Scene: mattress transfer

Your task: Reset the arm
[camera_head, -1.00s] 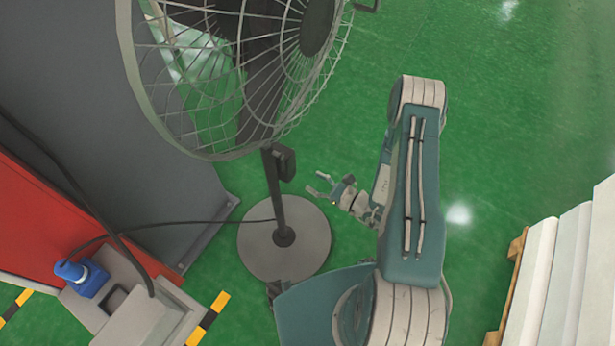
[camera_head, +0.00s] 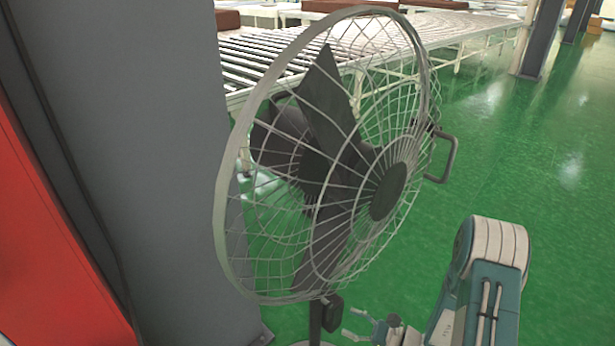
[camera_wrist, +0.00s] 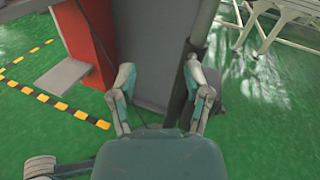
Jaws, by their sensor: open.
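My gripper (camera_head: 357,328) is at the bottom of the head view, low beside the fan's pole, with its fingers spread and nothing between them. The rest of it is cut off by the lower edge. My arm (camera_head: 485,280) is folded at the lower right. In the wrist view my gripper (camera_wrist: 160,85) shows two fingers apart, with a grey pillar (camera_wrist: 150,50) beyond them and no object held.
A large caged fan (camera_head: 330,170) stands close, left of my arm. A grey pillar (camera_head: 130,150) and red panel (camera_head: 40,220) are at left. A roller conveyor (camera_head: 270,55) runs behind. Green floor (camera_head: 540,150) is clear at right. Yellow-black tape (camera_wrist: 60,103) marks the floor.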

